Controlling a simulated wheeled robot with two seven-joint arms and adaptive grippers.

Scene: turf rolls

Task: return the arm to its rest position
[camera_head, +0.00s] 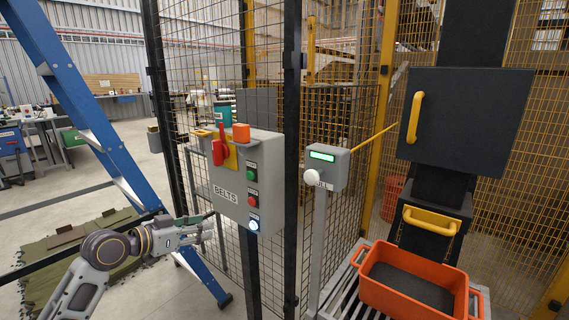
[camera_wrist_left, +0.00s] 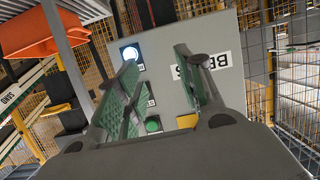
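My left arm comes in from the lower left of the head view. Its gripper (camera_head: 208,226) is left of the lower part of the grey BELTS control box (camera_head: 229,205). In the left wrist view the fingers of this gripper (camera_wrist_left: 157,60) are apart with nothing between them, facing the box front (camera_wrist_left: 217,40). A lit white button (camera_head: 253,224) is lowest on the box, below a red button (camera_head: 252,201) and a green button (camera_head: 251,173). The lit button also shows beside a finger in the left wrist view (camera_wrist_left: 129,53). My right gripper is not in view.
A blue ladder (camera_head: 85,115) leans behind my left arm. Dark fence posts (camera_head: 291,150) and mesh stand behind the box. A smaller grey box with a green display (camera_head: 322,156) is to the right. An orange crate (camera_head: 400,297) is at lower right. A red lever (camera_head: 219,152) sticks out from the BELTS box.

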